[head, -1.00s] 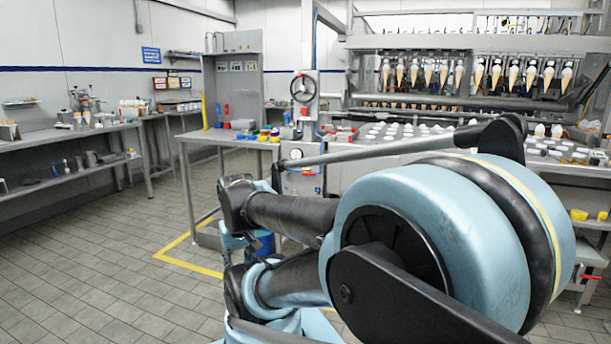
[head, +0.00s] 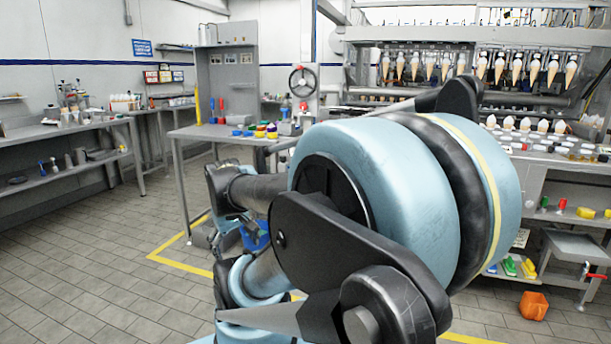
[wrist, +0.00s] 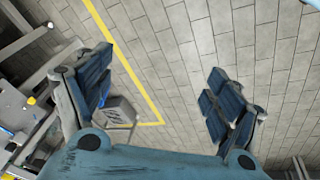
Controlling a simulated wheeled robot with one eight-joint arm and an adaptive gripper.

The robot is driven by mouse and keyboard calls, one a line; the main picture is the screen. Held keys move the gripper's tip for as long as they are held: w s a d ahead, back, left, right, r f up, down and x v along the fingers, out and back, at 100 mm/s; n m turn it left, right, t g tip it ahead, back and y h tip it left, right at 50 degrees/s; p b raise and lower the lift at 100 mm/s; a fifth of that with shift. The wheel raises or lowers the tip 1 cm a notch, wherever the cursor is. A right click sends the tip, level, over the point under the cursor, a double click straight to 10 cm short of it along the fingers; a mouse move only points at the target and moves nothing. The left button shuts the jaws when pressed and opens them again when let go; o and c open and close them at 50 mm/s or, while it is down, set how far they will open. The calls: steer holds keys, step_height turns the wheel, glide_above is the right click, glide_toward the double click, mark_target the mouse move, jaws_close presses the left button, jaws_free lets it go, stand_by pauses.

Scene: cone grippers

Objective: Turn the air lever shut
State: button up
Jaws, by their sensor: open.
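My gripper (wrist: 158,98) is open in the wrist view. In the head view my own arm fills the middle, and I cannot make out the fingertips. I cannot pick out the air lever for certain. A small red handle (head: 588,268) shows at the far right edge of the head view, on the lower frame of the machine; it may be the lever. It is far from the gripper and does not show in the wrist view.
A workbench (head: 215,133) with coloured parts and a handwheel (head: 303,82) stand behind my arm. The cone machine (head: 470,55) fills the back right. An orange bin (head: 533,305) is on the floor at right. Tiled floor (head: 90,260) is open at left, with yellow tape.

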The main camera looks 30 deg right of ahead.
steer(key=w+d+r+n+t+h, duration=0.1)
steer(key=w+d+r+n+h, duration=0.2)
steer(key=w+d, duration=0.6)
steer(key=w+d+r+n+t+h, duration=0.2)
steer(key=w+d+n+h, duration=0.15)
steer(key=w+d, duration=0.55)
steer(key=w+d+r+n+t+h, duration=0.1)
steer(key=w+d+r+n+h, duration=0.25)
steer(key=w+d, duration=0.55)
steer(key=w+d+f+n+t+h, duration=0.2)
steer(key=w+d+f+n+t, duration=0.3)
steer(key=w+d+f+n, duration=0.8)
steer(key=w+d+r+n, duration=0.1)
steer(key=w+d, duration=1)
steer(key=d, duration=0.4)
steer(key=shift+w+r+n, duration=0.3)
steer(key=shift+w+n, duration=0.1)
steer(key=shift+d, duration=0.1)
steer(key=c, duration=1.1)
